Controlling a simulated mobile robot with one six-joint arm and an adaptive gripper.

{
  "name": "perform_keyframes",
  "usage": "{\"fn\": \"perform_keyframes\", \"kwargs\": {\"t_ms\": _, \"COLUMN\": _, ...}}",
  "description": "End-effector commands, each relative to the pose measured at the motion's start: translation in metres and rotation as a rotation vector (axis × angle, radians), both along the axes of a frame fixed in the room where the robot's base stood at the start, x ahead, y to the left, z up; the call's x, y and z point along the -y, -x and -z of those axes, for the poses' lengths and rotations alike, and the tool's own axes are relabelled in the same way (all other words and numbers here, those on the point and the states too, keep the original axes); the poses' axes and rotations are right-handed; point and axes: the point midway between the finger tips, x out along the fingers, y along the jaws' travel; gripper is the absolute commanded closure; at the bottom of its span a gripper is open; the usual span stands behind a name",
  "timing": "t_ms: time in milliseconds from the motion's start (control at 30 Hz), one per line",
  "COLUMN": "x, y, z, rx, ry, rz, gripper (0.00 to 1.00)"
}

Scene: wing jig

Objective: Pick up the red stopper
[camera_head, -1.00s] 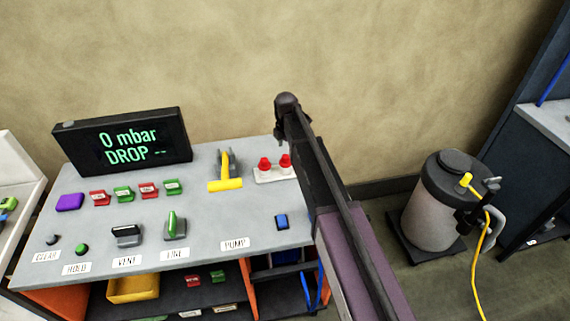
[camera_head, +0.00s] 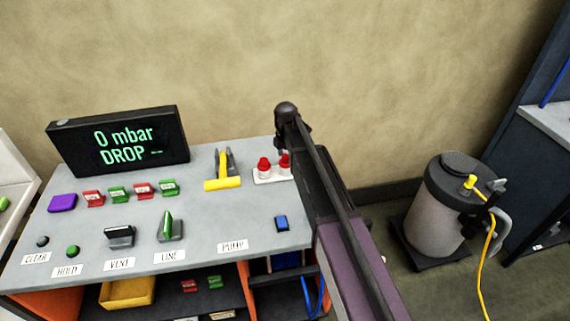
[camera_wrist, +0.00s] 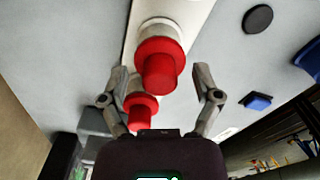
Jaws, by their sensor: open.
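Two red stoppers stand in a white holder (camera_head: 262,181) at the back right of the grey bench. In the head view the left red stopper (camera_head: 264,163) is clear, and the right red stopper (camera_head: 285,161) is partly covered by my arm. In the wrist view one red stopper (camera_wrist: 158,62) is large and lies between and beyond my fingertips. My gripper (camera_wrist: 163,85) is open, with a finger on each side and nothing held. I cannot tell its exact gap to the stoppers.
A yellow-handled pump lever (camera_head: 222,182) stands just left of the holder. A display (camera_head: 122,142) reads "0 mbar DROP". A grey canister (camera_head: 435,220) stands on the floor at right.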

Motion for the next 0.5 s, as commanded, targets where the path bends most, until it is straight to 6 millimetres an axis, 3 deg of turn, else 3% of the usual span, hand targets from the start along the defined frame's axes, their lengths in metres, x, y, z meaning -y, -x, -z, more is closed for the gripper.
{"fn": "perform_keyframes", "kwargs": {"t_ms": 300, "x": -0.0002, "y": 0.0000, "z": 0.0000, "rx": 0.000, "ry": 0.000, "rz": 0.000, "gripper": 0.19}}
{"fn": "perform_keyframes", "kwargs": {"t_ms": 367, "x": -0.0002, "y": 0.0000, "z": 0.0000, "rx": 0.000, "ry": 0.000, "rz": 0.000, "gripper": 0.33}}
{"fn": "perform_keyframes", "kwargs": {"t_ms": 500, "x": -0.0003, "y": 0.0001, "z": 0.0000, "rx": 0.000, "ry": 0.000, "rz": 0.000, "gripper": 0.75}}
